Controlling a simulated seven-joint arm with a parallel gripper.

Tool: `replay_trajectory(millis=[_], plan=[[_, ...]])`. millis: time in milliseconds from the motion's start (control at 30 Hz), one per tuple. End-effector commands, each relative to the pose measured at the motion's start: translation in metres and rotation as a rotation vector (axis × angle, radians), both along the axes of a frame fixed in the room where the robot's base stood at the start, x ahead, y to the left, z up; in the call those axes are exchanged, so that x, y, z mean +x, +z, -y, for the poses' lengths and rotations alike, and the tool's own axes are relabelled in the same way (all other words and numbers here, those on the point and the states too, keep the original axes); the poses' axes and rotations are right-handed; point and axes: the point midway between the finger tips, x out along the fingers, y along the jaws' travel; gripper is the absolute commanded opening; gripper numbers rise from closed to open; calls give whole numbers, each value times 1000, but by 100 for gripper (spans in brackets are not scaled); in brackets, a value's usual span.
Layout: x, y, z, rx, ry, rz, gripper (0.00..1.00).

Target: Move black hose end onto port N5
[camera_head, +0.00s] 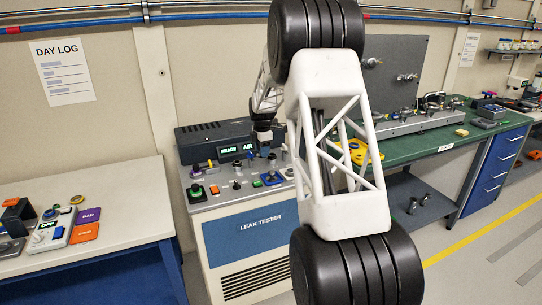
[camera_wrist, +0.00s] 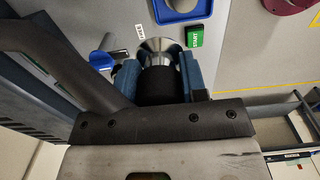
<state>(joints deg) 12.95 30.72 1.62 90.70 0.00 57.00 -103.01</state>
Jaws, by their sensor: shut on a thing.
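My gripper (camera_wrist: 160,82) has its blue jaws shut on a black cylindrical piece, the black hose end (camera_wrist: 157,88), in the wrist view. A flared silvery metal fitting (camera_wrist: 155,52) shows directly ahead of it, against the panel; I cannot tell whether the two are joined. A small white label (camera_wrist: 141,30) beside the fitting is too small to read. A dark curved length (camera_wrist: 75,65) runs along the left; I cannot tell whether it is hose. In the head view my gripper (camera_head: 264,146) is above the leak tester (camera_head: 255,226), its tips small and partly hidden.
In the wrist view a green START button (camera_wrist: 194,37) and a blue recessed pad (camera_wrist: 181,8) lie close to the jaws. A blue knob (camera_wrist: 102,53) is just left. The leak tester's display (camera_head: 232,149) stands behind my gripper. A green bench (camera_head: 428,139) is to the right.

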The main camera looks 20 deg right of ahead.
Motion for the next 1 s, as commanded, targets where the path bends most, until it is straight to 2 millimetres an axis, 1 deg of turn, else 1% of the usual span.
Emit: replay_trajectory(millis=[33,200,300,400,600,1000], plan=[[13,2,-10,-1,2,2,11],[51,9,-43,0,3,1,11],[69,14,-60,0,2,2,11],[82,16,-74,0,2,1,11],[94,19,-87,0,-1,1,11],[95,19,-87,0,-1,1,11]])
